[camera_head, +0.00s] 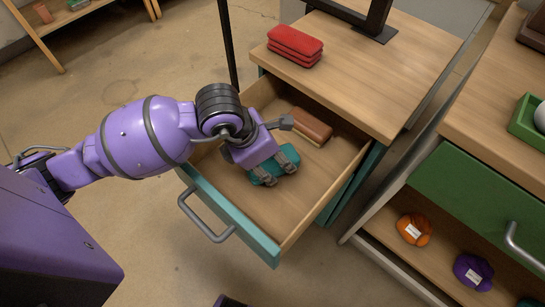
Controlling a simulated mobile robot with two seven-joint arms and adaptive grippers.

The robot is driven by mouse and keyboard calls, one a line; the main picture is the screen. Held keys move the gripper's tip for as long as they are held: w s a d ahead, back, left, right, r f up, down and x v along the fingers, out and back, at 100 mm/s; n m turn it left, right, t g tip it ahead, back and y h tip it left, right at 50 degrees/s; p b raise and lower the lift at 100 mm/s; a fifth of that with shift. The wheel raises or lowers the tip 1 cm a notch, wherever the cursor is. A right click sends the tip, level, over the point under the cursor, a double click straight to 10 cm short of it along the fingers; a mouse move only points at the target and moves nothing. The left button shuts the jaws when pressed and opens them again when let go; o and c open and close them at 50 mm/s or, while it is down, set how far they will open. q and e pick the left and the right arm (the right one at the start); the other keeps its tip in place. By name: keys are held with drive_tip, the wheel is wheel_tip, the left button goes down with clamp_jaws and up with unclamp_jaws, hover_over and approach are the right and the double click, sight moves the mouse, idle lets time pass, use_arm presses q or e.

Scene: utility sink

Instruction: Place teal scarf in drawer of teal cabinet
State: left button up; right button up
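The teal scarf (290,154) is a small folded bundle inside the open drawer (231,205) of the teal cabinet (352,180). My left gripper (274,170) reaches into the drawer from the left, with its fingers at the scarf. The fingers and wrist cover part of the scarf. I cannot tell whether the fingers grip it or only touch it, or whether it rests on the drawer floor. The drawer front is teal with a grey bar handle (207,222). My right gripper is not in view.
A brown brush-like block (310,126) lies at the back of the drawer. A red folded stack (295,45) and a black stand (374,30) are on the cabinet top. At right, a green-drawer unit (480,190) holds orange (414,229) and purple (473,272) bundles.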

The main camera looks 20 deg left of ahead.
use_arm(q)
drive_tip(key=o, duration=0.5)
drive_tip(key=shift+c, duration=0.2)
drive_tip(key=shift+a+r, duration=0.1)
drive_tip(key=shift+r, duration=0.45)
drive_tip(key=p+v, duration=0.3)
drive_tip(key=v, duration=0.8)
drive_tip(key=shift+s, duration=0.2)
